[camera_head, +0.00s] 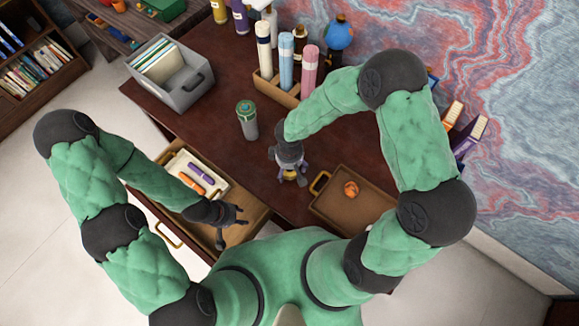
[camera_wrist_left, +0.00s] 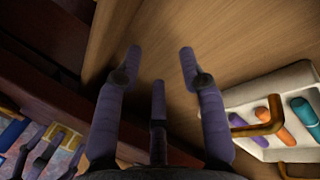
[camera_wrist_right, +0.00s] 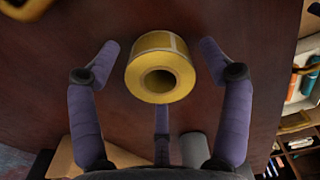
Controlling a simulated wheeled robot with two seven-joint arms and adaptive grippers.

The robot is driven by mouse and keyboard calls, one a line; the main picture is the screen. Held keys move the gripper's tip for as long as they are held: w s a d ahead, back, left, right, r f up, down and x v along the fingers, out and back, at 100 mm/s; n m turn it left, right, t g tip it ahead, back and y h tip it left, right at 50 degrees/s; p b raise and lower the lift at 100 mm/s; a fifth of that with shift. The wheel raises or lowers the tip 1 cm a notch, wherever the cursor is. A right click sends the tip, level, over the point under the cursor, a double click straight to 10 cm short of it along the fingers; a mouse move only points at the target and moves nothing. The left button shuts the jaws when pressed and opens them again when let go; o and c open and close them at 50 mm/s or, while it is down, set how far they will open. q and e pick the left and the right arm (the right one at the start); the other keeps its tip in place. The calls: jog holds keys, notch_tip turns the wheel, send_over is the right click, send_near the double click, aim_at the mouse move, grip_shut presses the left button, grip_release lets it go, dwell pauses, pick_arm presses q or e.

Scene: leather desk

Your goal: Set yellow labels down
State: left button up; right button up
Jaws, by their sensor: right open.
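The yellow labels (camera_wrist_right: 160,72) are a roll with an open core, seen in the right wrist view against the dark red desk. In the head view the roll is mostly hidden under my right gripper (camera_head: 291,180). My right gripper, also in its wrist view (camera_wrist_right: 158,58), is open, with its fingers around the roll and visible gaps on both sides. My left gripper (camera_head: 229,222) is above the open drawer (camera_head: 240,205); its wrist view (camera_wrist_left: 160,65) shows the fingers spread and nothing between them.
A white tray (camera_head: 178,165) with markers lies in the drawer. A brown tray (camera_head: 335,207) holding an orange item is right of my right gripper. A grey-green cylinder (camera_head: 247,122), a holder with several rolled tubes (camera_head: 268,85) and a grey file box (camera_head: 185,97) stand farther back.

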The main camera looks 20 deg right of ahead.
notch_tip(320, 180, up, 12)
jog(key=p, duration=0.3)
jog(key=shift+r, duration=0.1)
